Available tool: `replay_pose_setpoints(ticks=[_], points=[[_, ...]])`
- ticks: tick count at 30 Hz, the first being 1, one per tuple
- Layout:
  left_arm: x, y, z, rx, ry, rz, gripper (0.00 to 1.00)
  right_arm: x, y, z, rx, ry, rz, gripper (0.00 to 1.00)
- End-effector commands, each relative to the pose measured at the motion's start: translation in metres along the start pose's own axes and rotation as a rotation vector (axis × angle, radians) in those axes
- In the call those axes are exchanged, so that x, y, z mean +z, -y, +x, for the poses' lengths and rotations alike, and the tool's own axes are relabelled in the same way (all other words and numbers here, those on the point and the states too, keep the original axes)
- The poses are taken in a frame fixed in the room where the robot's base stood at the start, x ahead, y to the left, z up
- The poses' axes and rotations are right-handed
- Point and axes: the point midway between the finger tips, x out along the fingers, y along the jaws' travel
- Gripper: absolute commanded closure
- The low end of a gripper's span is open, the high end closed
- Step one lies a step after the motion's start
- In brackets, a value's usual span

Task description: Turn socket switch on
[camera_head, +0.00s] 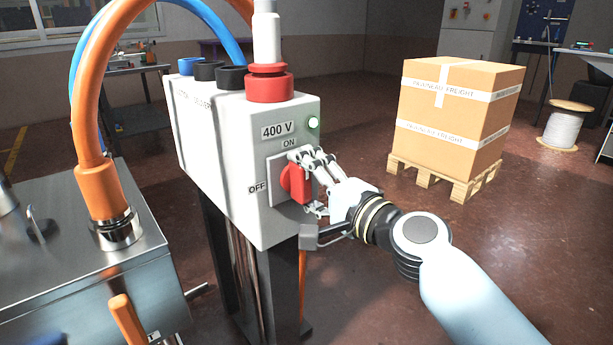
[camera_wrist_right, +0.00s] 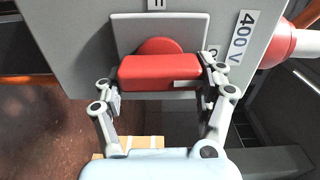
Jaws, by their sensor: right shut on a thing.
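The red switch knob (camera_head: 297,183) is on the front of a grey socket box (camera_head: 225,145), between an ON label (camera_head: 289,143) above and an OFF label (camera_head: 257,188) at left. My right gripper (camera_head: 306,184) is shut on the knob, with fingers at its upper and lower ends. In the right wrist view the knob (camera_wrist_right: 158,72) lies between the two fingers (camera_wrist_right: 160,88). The knob's bar is upright, and its white mark is at the end towards ON. My left gripper is not in view.
A red plug collar (camera_head: 269,87) with a grey cable sits on top of the box. An orange hose (camera_head: 90,90) arches over a metal cabinet (camera_head: 60,270) at left. Cartons on a pallet (camera_head: 440,175) stand at the back right. Open floor lies between.

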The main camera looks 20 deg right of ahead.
Motion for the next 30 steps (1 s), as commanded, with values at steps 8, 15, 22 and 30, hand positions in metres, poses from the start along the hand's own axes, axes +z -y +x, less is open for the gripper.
replay_pose_setpoints(ticks=[8, 15, 22, 30], points=[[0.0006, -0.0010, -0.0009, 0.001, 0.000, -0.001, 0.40, -0.0004, -0.0014, -0.0003, 0.001, -0.002, 0.047, 0.61], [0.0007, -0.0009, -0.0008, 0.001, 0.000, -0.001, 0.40, -0.0003, -0.0017, -0.0003, 0.002, -0.001, 0.052, 0.61], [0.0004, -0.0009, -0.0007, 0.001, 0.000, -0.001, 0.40, -0.0002, -0.0018, -0.0003, 0.002, -0.001, 0.052, 0.17], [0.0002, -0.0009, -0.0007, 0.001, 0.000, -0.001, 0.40, -0.0001, -0.0010, -0.0001, 0.001, 0.000, 0.049, 0.06]])
